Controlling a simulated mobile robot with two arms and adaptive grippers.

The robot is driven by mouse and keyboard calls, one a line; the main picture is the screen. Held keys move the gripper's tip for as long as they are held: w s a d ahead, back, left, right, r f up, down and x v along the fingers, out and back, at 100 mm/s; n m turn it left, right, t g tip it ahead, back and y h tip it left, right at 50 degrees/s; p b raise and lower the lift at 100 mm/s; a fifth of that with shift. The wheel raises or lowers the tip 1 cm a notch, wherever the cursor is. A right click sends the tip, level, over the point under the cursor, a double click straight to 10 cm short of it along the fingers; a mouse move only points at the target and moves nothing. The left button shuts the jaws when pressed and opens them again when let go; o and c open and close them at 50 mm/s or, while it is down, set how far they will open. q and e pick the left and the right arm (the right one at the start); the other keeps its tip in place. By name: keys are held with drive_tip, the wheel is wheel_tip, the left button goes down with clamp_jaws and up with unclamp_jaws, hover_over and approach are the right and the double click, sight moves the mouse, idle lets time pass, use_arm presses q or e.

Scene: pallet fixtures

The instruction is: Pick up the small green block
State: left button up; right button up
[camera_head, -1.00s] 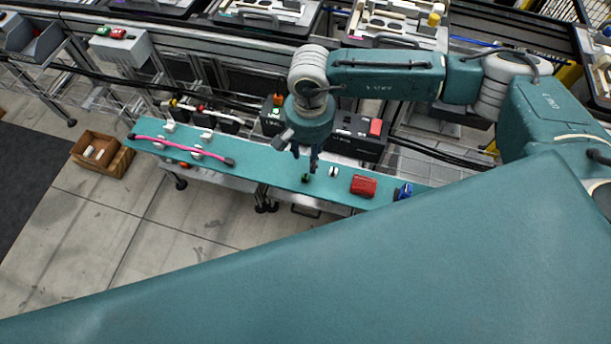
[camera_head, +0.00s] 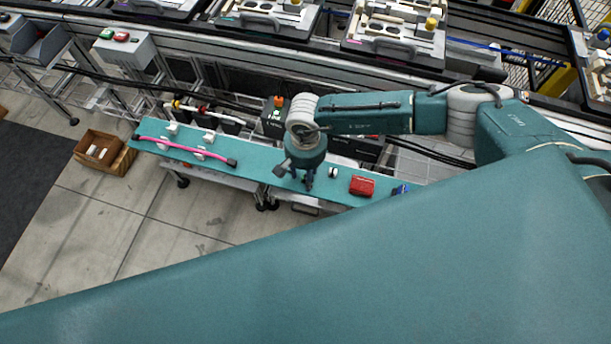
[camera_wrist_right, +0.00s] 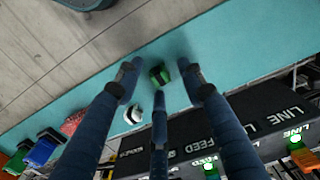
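The small green block (camera_wrist_right: 160,75) lies on the teal bench top (camera_wrist_right: 200,58) in the right wrist view, with dark bands on it. My right gripper (camera_wrist_right: 158,80) has its dark blue fingers spread around the block, one fingertip on each side and a third finger below it in the picture. Gaps show between the side fingers and the block, so it is not gripped. In the head view, my right gripper (camera_head: 307,184) points down at the bench, and the block is hidden behind it. My left gripper is not in view.
A small white-and-black item (camera_head: 333,172), a red box (camera_head: 362,186) and a blue item (camera_head: 400,189) are right of the gripper. A pink bar (camera_head: 185,149) lies on the left of the bench. A dark box labelled FEED and LINE (camera_wrist_right: 225,128) stands close behind.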

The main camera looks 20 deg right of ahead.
drive_tip(key=c, duration=0.8)
drive_tip(key=shift+r, duration=0.15)
